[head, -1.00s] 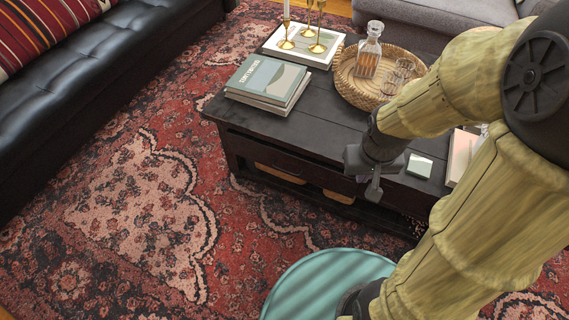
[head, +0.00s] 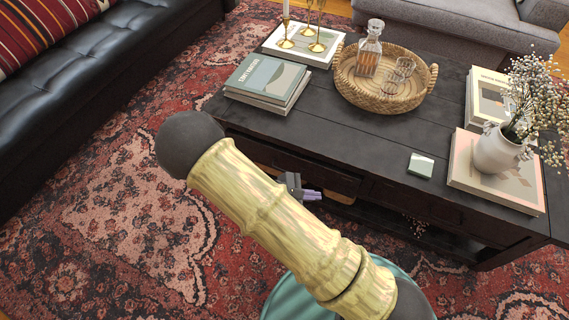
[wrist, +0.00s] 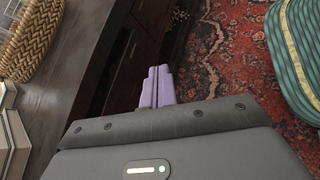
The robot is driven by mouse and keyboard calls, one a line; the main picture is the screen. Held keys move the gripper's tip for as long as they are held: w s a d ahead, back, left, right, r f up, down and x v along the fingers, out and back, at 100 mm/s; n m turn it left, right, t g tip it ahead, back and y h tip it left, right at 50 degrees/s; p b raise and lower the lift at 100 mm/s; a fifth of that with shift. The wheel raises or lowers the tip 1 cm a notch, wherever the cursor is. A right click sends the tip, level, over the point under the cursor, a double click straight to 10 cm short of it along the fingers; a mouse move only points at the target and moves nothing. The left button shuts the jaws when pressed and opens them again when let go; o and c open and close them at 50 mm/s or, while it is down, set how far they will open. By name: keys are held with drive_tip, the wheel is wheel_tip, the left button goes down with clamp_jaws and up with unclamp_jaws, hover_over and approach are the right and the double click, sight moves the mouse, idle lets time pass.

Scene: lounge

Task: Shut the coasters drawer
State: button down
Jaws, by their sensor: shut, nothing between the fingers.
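The dark wooden coffee table (head: 330,130) has drawer fronts along its near long side. The right-hand drawer front (head: 412,200) looks about flush in the head view; the left-hand part is partly covered by my arm. I see no label saying which is the coasters drawer. In the wrist view, a dark drawer front (wrist: 124,75) with a small metal handle (wrist: 132,48) is left of my fingers. My gripper (head: 316,195) is in front of the table's near side, low, with its purple fingers shut and empty. The fingers also show in the wrist view (wrist: 157,86); contact with the drawer front is unclear.
On the tabletop are books (head: 265,82), a wicker tray (head: 385,100) with a decanter, a small green-and-white square (head: 421,165) and a white vase (head: 497,150). A black sofa (head: 90,70) stands left. Patterned rug (head: 130,220) covers the open floor.

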sight(288, 156)
drive_tip(key=w+a+f+n+t+y, duration=0.1)
drive_tip(key=a+f+n+t+y, duration=0.1)
drive_tip(key=a+n+t, duration=0.4)
drive_tip(key=w+a+f+n+t+y, duration=0.1)
drive_tip(key=a+f+n+t+y, duration=0.1)
drive_tip(key=a+f+n+t, duration=0.2)
drive_tip(key=a+n+t, duration=0.3)
drive_tip(key=a+n, duration=0.1)
drive_tip(key=shift+f+y, duration=0.4)
drive_tip(key=shift+w+b, duration=0.1)
drive_tip(key=shift+b, duration=0.2)
drive_tip(key=b+x, duration=0.5)
drive_tip(key=x, duration=0.8)
drive_tip(key=shift+f, duration=0.15)
drive_tip(key=shift+w+d+r, duration=0.15)
drive_tip(key=shift+w+r, duration=0.05)
drive_tip(key=shift+w, duration=0.25)
drive_tip(key=shift+w, duration=0.1)
drive_tip(key=shift+p+x, duration=1.05)
drive_tip(key=shift+x, duration=1)
drive_tip(key=shift+d+r, duration=0.1)
drive_tip(key=shift+r, duration=0.05)
